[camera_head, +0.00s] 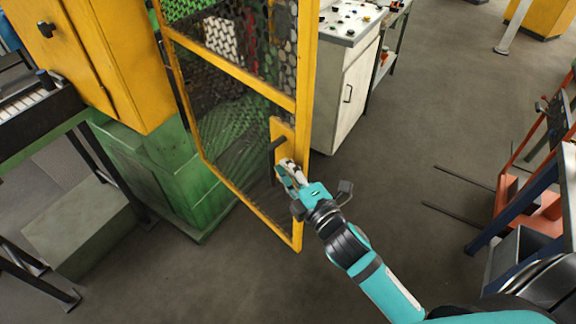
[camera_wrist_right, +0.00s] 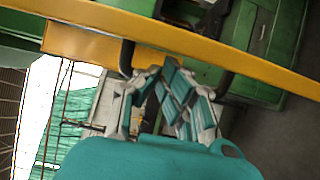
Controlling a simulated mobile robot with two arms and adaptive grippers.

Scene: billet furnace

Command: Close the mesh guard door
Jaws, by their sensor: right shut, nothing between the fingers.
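The mesh guard door (camera_head: 235,72) has a yellow frame with dark mesh panels and stands upright, apparently swung out from the green and yellow machine. Its black bar handle (camera_head: 278,146) sits on a yellow plate near the right frame edge. My right gripper (camera_head: 284,170) is shut at the handle's height, close against the plate. In the right wrist view, the fingertips (camera_wrist_right: 163,74) lie between the two black ends of the handle (camera_wrist_right: 126,58); the fingers hide its middle, so contact is unclear. My left gripper is out of view.
The green machine base (camera_head: 180,180) and yellow housing (camera_head: 105,55) stand left of the door. A white control cabinet (camera_head: 345,95) stands just behind its right edge. An orange and blue rack (camera_head: 525,205) is at the far right. The floor between is mostly clear.

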